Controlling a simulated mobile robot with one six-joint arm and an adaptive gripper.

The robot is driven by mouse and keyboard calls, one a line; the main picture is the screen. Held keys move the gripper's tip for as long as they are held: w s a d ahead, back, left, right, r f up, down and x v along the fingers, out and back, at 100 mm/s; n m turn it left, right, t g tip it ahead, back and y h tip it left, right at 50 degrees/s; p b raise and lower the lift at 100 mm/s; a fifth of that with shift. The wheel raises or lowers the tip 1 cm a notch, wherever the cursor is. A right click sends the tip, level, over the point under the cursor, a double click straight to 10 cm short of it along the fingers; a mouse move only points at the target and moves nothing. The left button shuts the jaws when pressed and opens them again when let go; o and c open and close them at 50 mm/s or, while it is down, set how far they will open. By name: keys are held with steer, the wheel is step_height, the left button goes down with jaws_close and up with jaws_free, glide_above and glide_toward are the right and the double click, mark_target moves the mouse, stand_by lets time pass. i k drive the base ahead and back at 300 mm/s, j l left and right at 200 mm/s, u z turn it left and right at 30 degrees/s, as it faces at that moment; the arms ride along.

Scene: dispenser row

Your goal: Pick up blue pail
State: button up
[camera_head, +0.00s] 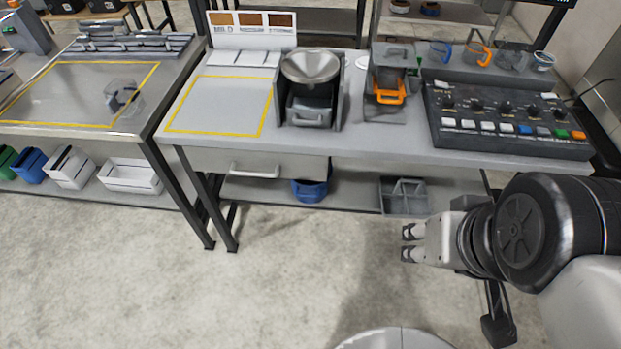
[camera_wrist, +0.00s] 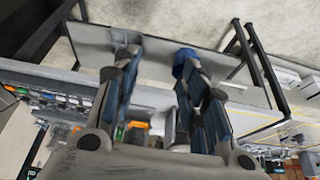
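The blue pail (camera_head: 311,190) stands on the low shelf under the middle table, below and right of the drawer. The table and drawer hide its upper part in the head view. In the wrist view the blue pail (camera_wrist: 181,62) shows beyond the tip of the right finger, which partly covers it. My gripper (camera_head: 408,243) is in front of the table, to the right of the pail and apart from it. Its two fingers stand apart with nothing between them. The open gripper also shows in the wrist view (camera_wrist: 157,58).
A grey divided crate (camera_head: 404,196) sits on the same shelf, right of the pail. The drawer handle (camera_head: 255,171) juts out from the table front. A table leg (camera_head: 207,198) stands left of the pail. The floor in front (camera_head: 270,290) is clear.

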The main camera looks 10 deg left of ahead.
mark_target(309, 192)
steer(key=i+j+z, duration=0.2)
steer(key=j, duration=0.45)
steer(key=j+z, duration=0.2)
steer(key=j, duration=0.45)
steer(key=i+j+z, duration=0.2)
steer(key=j, duration=0.5)
steer(key=k, duration=0.1)
